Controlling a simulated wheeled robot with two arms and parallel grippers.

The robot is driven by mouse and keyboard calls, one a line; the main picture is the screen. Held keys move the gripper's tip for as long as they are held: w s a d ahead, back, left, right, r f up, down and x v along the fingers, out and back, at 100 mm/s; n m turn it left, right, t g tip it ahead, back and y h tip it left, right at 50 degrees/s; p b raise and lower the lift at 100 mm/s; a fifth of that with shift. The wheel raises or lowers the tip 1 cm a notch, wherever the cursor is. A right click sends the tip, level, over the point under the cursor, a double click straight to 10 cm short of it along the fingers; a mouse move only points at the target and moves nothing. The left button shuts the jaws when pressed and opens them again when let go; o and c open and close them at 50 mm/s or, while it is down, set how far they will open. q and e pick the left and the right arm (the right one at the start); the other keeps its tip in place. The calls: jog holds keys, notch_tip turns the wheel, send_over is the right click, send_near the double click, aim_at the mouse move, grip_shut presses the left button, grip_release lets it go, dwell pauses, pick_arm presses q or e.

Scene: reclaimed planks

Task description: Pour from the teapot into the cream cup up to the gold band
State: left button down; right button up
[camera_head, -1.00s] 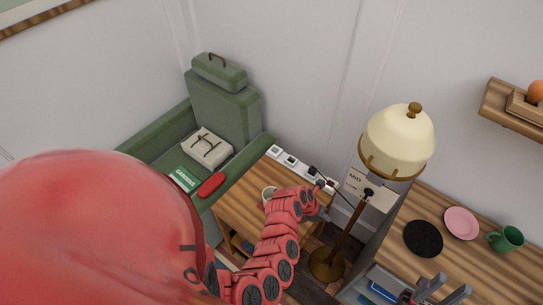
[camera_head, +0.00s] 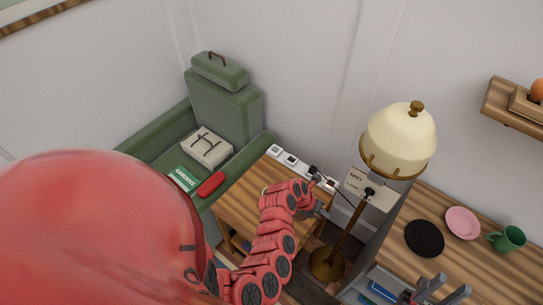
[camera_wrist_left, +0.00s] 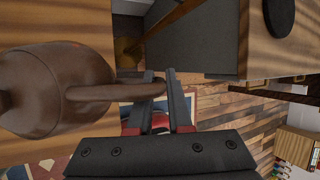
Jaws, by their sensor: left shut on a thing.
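A brown teapot (camera_wrist_left: 55,90) fills the left of the left wrist view, tilted in that picture. Its handle reaches between the fingers of my left gripper (camera_wrist_left: 165,85), which is shut on it. In the head view my left gripper (camera_head: 318,207) is over the right side of the small wooden table; I cannot make out the teapot there. Only a sliver of a pale rim, likely the cream cup (camera_head: 265,190), shows behind my arm. Its gold band and contents are hidden. My right gripper (camera_head: 440,289) is at the bottom right, its fingers apart and empty.
A floor lamp (camera_head: 400,140) stands right of the small table (camera_head: 240,205). A green armchair (camera_head: 225,105) is behind left. The right counter holds a black disc (camera_head: 424,238), pink plate (camera_head: 462,222) and green mug (camera_head: 508,239).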

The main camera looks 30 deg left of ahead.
pick_arm(q)
jog(key=shift+r, duration=0.15)
jog(key=shift+w+a+r+b, duration=0.1)
jog(key=shift+a+r+b, duration=0.2)
jog(key=shift+r, duration=0.15)
dwell(1.4)
jog(key=shift+a+r+h+b, duration=0.5)
jog(key=shift+a+h+b, duration=0.35)
jog(key=shift+b, duration=0.45)
dwell(4.5)
